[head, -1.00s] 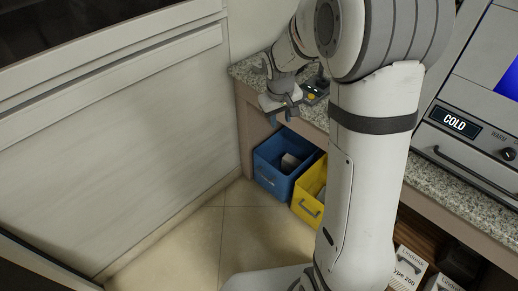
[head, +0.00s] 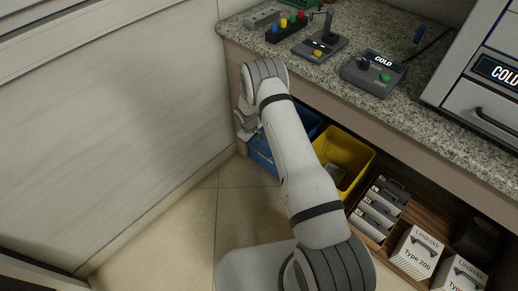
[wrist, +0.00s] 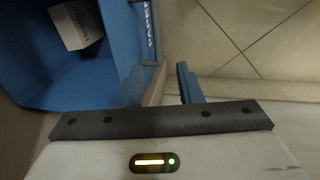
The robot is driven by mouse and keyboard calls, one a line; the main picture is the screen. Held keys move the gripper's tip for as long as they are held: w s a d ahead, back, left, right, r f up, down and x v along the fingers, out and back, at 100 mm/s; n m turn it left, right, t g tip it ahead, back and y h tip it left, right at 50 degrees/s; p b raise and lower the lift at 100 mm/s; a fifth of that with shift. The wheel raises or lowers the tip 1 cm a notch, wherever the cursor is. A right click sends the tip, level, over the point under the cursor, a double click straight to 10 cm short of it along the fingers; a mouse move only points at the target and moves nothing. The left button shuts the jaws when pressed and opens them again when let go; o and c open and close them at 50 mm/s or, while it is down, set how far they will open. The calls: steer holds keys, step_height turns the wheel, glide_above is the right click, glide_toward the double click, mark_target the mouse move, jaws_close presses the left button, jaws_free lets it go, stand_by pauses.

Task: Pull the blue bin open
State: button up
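The blue bin (head: 262,155) stands low under the counter at the left end of the shelf, partly hidden by my arm. In the wrist view, the blue bin (wrist: 95,75) fills the upper left, with a white labelled box (wrist: 76,25) inside. Its lettered front wall and a grey handle part (wrist: 157,50) lie just beyond the fingertips. My gripper (wrist: 160,84) is open and empty, its fingers apart on either side of the line of that front edge. Contact cannot be told. In the head view, my gripper (head: 247,128) is at the bin's left front, fingertips hidden.
A yellow bin (head: 345,150) stands to the right of the blue one, near my forearm. Farther right are cases and Lindrakk boxes (head: 415,252). The granite counter (head: 330,75) overhangs the bins. A pale wall panel (head: 120,120) is close on the left; floor in front is clear.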

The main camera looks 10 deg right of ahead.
mark_target(258, 151)
steer(key=f, duration=0.2)
steer(key=d+f+b, duration=0.1)
steer(key=f, duration=0.2)
steer(key=w+f+b, duration=0.1)
steer(key=f, duration=0.1)
steer(key=shift+d+f, duration=0.35)
steer(key=shift+c, duration=0.2)
jaws_close()
